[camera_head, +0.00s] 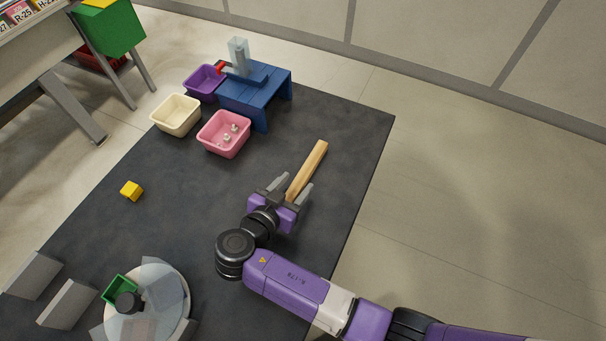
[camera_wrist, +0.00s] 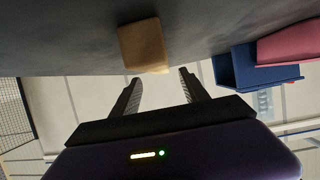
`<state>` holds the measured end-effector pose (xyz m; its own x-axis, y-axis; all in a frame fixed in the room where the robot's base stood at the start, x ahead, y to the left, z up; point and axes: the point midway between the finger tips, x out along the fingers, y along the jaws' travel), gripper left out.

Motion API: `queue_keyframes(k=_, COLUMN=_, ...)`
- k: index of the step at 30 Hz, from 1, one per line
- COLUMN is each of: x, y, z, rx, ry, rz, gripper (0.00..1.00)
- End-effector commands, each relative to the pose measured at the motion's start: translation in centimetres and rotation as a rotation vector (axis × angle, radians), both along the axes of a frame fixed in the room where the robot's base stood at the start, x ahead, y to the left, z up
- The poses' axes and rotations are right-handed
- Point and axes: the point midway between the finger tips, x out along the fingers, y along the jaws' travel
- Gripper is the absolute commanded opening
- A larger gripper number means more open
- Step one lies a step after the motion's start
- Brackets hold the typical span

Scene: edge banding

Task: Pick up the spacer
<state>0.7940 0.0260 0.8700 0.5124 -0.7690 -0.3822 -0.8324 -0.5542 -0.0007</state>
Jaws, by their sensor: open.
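A long light-wood bar (camera_head: 310,165) lies on the dark table near its right edge; it is the piece nearest my gripper and looks like the spacer, though nothing labels it. My gripper (camera_head: 297,182) is open and its fingers point toward the bar. In the head view the bar's near end overlaps the space between the fingers. In the wrist view the bar (camera_wrist: 143,46) shows nearly end-on, beyond the fingertips (camera_wrist: 160,77) and closer to the left finger. No contact shows, and the bar's near end is partly hidden in the head view.
Purple (camera_head: 204,83), cream (camera_head: 175,116) and pink (camera_head: 224,134) bins stand by a blue stand (camera_head: 255,92) with a clamp (camera_head: 238,58). A yellow cube (camera_head: 131,190) lies left. A round turntable (camera_head: 172,304) with a green box (camera_head: 119,289) is at front left. The table's middle is clear.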

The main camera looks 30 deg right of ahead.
Motion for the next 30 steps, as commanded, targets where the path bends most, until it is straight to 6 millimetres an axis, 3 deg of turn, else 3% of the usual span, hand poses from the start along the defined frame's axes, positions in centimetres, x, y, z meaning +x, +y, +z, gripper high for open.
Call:
queue_keyframes(k=8, x=1.9, y=-2.5, z=-1.5, rx=-0.001, ry=0.001, rz=-0.001, gripper=0.53)
queue_keyframes(k=17, x=2.1, y=-2.8, z=-1.8, rx=0.000, ry=0.001, rz=0.000, gripper=0.53)
queue_keyframes(k=25, x=2.1, y=-2.8, z=-1.8, rx=0.000, ry=0.001, rz=0.000, gripper=0.00)
queue_keyframes(k=30, x=2.1, y=-2.8, z=-1.8, rx=0.000, ry=0.000, rz=0.001, gripper=0.00)
